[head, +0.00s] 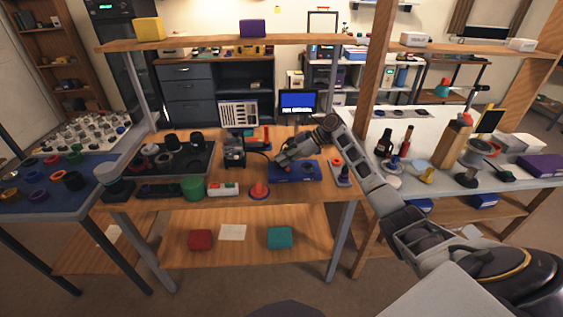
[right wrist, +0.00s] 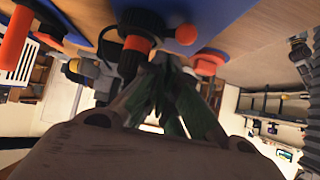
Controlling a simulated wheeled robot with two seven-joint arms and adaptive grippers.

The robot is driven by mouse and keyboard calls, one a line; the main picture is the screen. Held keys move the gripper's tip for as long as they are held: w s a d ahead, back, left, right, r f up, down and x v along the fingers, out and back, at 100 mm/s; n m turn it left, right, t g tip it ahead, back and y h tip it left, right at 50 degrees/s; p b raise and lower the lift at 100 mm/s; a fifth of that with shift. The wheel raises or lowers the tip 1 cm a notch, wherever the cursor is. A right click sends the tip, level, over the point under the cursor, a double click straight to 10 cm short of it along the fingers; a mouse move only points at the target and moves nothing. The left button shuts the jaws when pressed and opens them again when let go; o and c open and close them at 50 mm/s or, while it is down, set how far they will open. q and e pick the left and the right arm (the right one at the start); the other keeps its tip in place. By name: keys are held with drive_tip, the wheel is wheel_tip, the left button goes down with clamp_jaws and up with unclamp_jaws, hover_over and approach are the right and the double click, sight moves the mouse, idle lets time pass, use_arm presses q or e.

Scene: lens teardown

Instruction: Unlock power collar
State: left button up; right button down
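A blue fixture (head: 312,172) sits on the wooden bench in the head view. My right gripper (head: 283,160) is over its left part and hides some of it. In the right wrist view a black cylinder with an orange collar (right wrist: 138,43) stands out from the blue surface (right wrist: 170,12). I cannot tell whether this is the power collar. The fingertips of my right gripper (right wrist: 165,68) are close beside it; contact and finger gap are unclear. My left gripper is not in view.
A small black machine (head: 234,152) stands left of the fixture. A wooden shelf (head: 290,40) crosses above the bench.

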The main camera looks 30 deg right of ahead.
drive_tip(key=v, duration=1)
drive_tip(key=shift+s+d+r, duration=0.2)
drive_tip(key=shift+s+r, duration=0.05)
drive_tip(key=shift+r, duration=0.1)
idle(0.3)
wheel_tip(320, 180, up, 9)
drive_tip(key=p, duration=0.9)
drive_tip(key=shift+r+p, duration=0.45)
drive_tip(key=shift+p, duration=0.1)
